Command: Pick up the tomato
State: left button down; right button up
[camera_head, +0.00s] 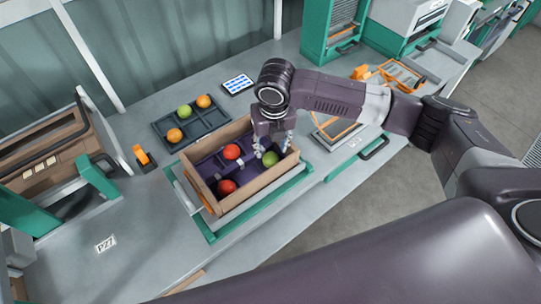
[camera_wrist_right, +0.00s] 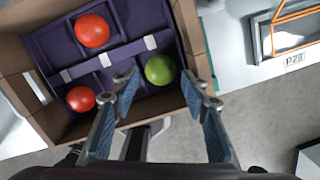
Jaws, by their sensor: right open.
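A cardboard box (camera_head: 240,198) with a purple divided insert holds two red tomatoes and one green tomato. The green tomato (camera_head: 270,159) lies at the box's right side. One red tomato (camera_head: 231,152) is near the middle and another red tomato (camera_head: 227,187) is at the lower left. My right gripper (camera_head: 272,148) is open above the green tomato. In the right wrist view, the green tomato (camera_wrist_right: 160,70) shows between and beyond the open fingers (camera_wrist_right: 167,90); I cannot tell whether they touch it. My left gripper is not in view.
A tablet (camera_head: 238,85) and an orange-framed holder (camera_head: 338,133) are on the bench. A wooden crate (camera_head: 50,145) is at the left. The front left bench is largely clear.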

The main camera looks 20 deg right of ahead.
aim_at(271, 156)
jog(key=shift+s+f+p, duration=0.15)
jog(key=shift+f+p, duration=0.2)
jog(key=shift+f, duration=0.25)
jog(key=shift+s+f+p, duration=0.15)
jog(key=shift+f+p, duration=0.2)
jog(key=shift+f, duration=0.2)
jog(key=shift+w+d+f, duration=0.1)
jog(key=shift+w+f, duration=0.1)
jog(key=shift+f, duration=0.4)
jog(key=shift+w+f, duration=0.15)
jog(key=shift+f, duration=0.7)
jog(key=c, duration=0.4)
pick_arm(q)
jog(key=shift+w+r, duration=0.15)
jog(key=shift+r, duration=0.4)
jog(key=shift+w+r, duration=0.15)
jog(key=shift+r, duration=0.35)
pick_arm(e)
jog(key=shift+c, duration=0.4)
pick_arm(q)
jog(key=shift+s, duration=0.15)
pick_arm(e)
jog(key=shift+r, duration=0.1)
